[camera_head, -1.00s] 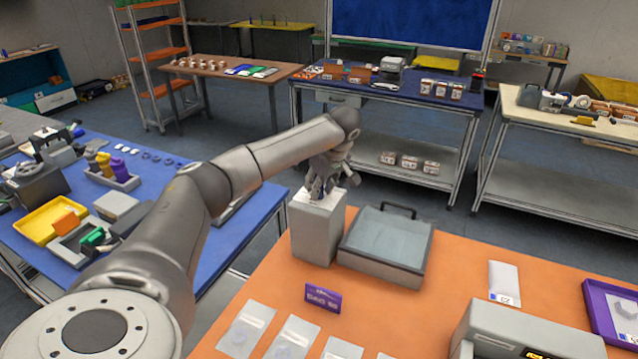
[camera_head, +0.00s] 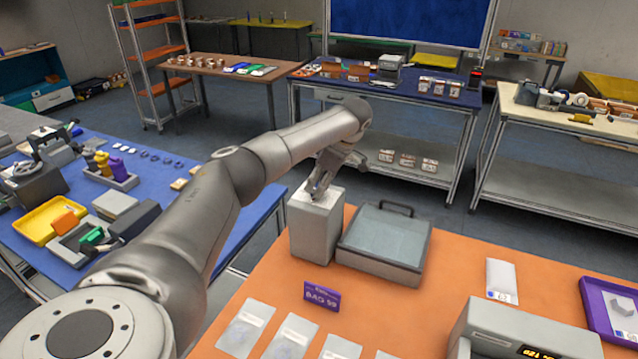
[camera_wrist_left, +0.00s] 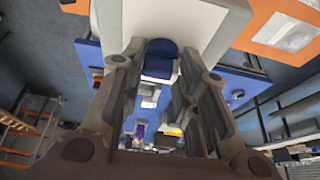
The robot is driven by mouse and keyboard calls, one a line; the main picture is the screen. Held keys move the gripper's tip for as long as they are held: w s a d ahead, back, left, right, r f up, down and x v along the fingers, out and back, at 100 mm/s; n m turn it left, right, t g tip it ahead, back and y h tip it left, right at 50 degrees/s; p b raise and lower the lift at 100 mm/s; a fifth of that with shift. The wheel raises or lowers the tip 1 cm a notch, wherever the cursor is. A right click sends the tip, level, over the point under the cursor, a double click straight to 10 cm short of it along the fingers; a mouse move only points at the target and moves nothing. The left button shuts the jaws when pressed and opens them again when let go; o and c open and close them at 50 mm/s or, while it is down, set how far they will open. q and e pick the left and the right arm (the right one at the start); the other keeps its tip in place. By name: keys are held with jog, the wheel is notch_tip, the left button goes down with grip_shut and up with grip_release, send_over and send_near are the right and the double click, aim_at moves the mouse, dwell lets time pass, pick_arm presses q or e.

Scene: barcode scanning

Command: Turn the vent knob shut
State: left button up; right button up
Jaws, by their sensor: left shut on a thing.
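A tall grey box (camera_head: 316,232) with a pale top stands at the back left corner of the orange table. A dark blue knob (camera_wrist_left: 160,62) on a white face of the box shows in the left wrist view. My left gripper (camera_head: 316,190) reaches down to the top of the box, its wrist leaning to the right. In the left wrist view its two fingers (camera_wrist_left: 162,58) are on either side of the knob, shut on it. My right gripper is in neither view.
A grey case (camera_head: 383,242) with a clear lid and black handle stands right beside the box. A purple sign (camera_head: 322,297) and several clear bags (camera_head: 290,337) are in front. The orange table (camera_head: 420,310) is clear in the middle.

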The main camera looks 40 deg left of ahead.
pick_arm(q)
jog(key=shift+r, duration=0.1)
jog(key=o, duration=1)
jog(key=v, duration=1.1)
jog(key=shift+w+d+r, duration=0.1)
jog(key=shift+d+r, duration=0.05)
jog(key=shift+r, duration=0.25)
